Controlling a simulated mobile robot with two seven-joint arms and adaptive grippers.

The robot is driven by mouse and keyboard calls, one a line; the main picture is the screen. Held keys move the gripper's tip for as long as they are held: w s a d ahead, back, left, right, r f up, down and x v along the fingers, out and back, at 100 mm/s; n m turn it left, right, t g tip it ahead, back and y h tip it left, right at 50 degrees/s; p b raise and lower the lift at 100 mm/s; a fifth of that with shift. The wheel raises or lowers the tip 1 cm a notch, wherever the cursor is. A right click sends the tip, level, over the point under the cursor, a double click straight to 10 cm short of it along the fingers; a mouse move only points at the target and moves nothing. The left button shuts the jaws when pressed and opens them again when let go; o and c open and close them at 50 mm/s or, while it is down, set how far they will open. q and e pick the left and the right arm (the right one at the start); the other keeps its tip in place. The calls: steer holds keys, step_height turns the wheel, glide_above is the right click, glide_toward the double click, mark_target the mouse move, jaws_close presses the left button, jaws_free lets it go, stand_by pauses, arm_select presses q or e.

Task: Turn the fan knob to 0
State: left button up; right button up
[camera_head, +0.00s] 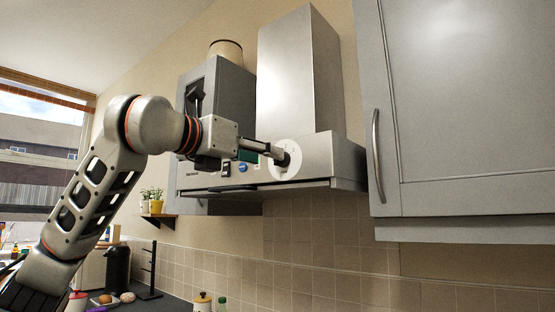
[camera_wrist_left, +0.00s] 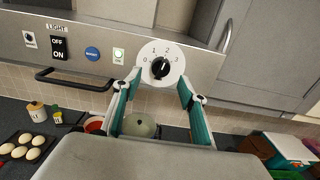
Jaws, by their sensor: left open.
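The fan knob (camera_wrist_left: 160,68) is a small black knob on a round white dial (camera_wrist_left: 175,54) marked 0, 1, 2 and 3, on the front of the grey range hood. Its light pointer mark faces roughly upward, toward the 1–2 side; the exact setting is hard to read. In the head view the white dial (camera_head: 293,149) is partly hidden behind my left gripper (camera_head: 280,158). My left gripper is open, its fingertips on either side of the dial in the wrist view. Contact with the knob cannot be told. My right gripper is not in view.
A grey cabinet (camera_head: 460,110) stands at right; the counter below holds jars and a tray (camera_wrist_left: 24,147).

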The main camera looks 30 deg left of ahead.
mark_target(283, 164)
arm_select(q)
steer(key=w, duration=0.4)
steer(key=shift+w+d, duration=0.2)
steer(key=shift+w, duration=0.15)
steer(key=c, duration=1.1)
